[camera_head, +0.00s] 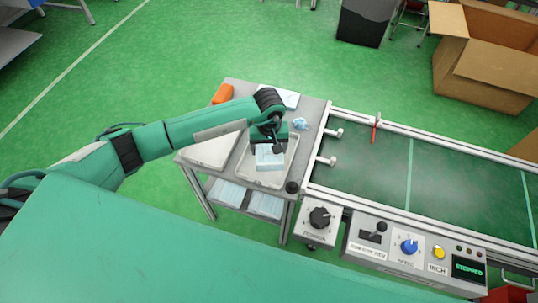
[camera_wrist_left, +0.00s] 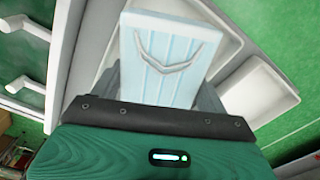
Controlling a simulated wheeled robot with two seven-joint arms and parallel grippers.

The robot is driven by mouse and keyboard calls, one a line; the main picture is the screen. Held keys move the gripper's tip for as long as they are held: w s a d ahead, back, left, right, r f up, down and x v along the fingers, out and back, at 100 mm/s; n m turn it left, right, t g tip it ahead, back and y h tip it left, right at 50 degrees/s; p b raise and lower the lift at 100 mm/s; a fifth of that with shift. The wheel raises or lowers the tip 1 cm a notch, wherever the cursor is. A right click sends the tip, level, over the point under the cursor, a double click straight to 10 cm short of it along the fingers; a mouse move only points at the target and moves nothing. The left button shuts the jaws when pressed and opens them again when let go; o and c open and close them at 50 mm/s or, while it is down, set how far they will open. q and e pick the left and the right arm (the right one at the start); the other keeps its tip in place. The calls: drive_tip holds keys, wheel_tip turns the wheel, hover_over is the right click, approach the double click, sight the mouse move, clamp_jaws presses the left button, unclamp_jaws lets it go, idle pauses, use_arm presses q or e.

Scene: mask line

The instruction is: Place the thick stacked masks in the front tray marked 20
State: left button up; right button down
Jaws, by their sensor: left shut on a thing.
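A light-blue stack of masks (camera_head: 269,160) is held in my left gripper (camera_head: 269,146), which points down over a pale tray (camera_head: 288,172) on the small grey cart. In the left wrist view the stack (camera_wrist_left: 168,38) shows pleats and a grey curved strap, between the dark fingers. The tray's white wall (camera_wrist_left: 220,45) shows around it. I cannot tell whether the stack touches the tray floor. A second pale tray (camera_head: 212,151) lies to the left. No number is readable on either tray. My right gripper is not in view.
A stopped conveyor (camera_head: 380,165) with a control panel (camera_head: 410,252) stands right of the cart. An orange object (camera_head: 222,93), a white sheet (camera_head: 289,97) and a crumpled blue item (camera_head: 299,124) lie at the cart's back. More blue stacks (camera_head: 228,193) lie on its lower shelf.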

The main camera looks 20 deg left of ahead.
use_arm(q)
wheel_tip(320, 180, down, 5)
drive_tip(key=shift+r, duration=0.15)
drive_tip(key=shift+f, duration=0.3)
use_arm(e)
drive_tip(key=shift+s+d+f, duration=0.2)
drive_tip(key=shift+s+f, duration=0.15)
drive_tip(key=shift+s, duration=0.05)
